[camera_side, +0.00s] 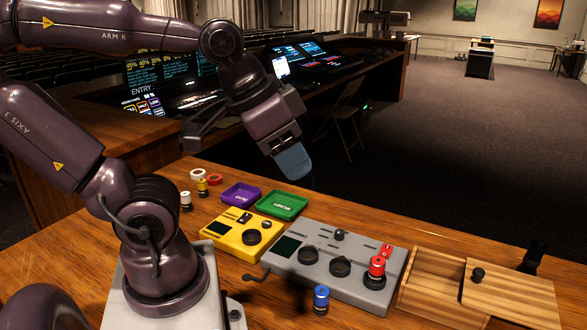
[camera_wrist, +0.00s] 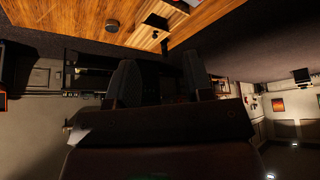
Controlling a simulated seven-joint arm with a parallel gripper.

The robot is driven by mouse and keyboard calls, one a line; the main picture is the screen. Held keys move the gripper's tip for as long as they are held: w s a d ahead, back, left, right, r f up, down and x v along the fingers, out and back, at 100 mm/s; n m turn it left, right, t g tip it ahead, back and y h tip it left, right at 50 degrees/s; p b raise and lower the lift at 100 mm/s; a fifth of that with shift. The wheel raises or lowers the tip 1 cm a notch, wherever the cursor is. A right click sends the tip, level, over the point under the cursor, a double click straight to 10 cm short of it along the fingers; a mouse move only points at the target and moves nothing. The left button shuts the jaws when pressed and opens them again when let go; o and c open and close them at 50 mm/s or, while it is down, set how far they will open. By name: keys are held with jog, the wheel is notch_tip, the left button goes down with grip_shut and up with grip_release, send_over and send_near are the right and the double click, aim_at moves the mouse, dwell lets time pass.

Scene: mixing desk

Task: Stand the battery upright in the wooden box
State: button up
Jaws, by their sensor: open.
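Several small battery-like cylinders stand upright in the side view: a blue one (camera_side: 321,300) at the desk's front, a red one (camera_side: 377,266) on the grey device, a white one (camera_side: 186,201) and a yellow one (camera_side: 203,188) at the back left. I cannot tell which is the task's battery. The wooden box (camera_side: 404,296) is at the right, its lid (camera_side: 510,292) covering the right part and the left part uncovered. My gripper (camera_side: 292,162) is high above the desk's back edge, open and empty. Its two fingers also show apart in the wrist view (camera_wrist: 158,78).
The grey device (camera_side: 300,235) with black knobs stands left of the box. A black object (camera_side: 535,256) stands behind the box.

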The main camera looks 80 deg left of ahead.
dwell(0.4)
jog(key=n+g, duration=0.6)
jog(key=n, duration=1.4)
send_over(322, 290)
notch_tip(322, 290, down, 21)
jog(key=f, duration=0.6)
jog(key=shift+a+f, duration=0.2)
jog(key=shift+a, duration=0.2)
jog(key=shift+d+f, duration=0.2)
jog(key=shift+f, duration=1.35)
jog(key=shift+d+f, duration=0.2)
jog(key=shift+f, duration=1.35)
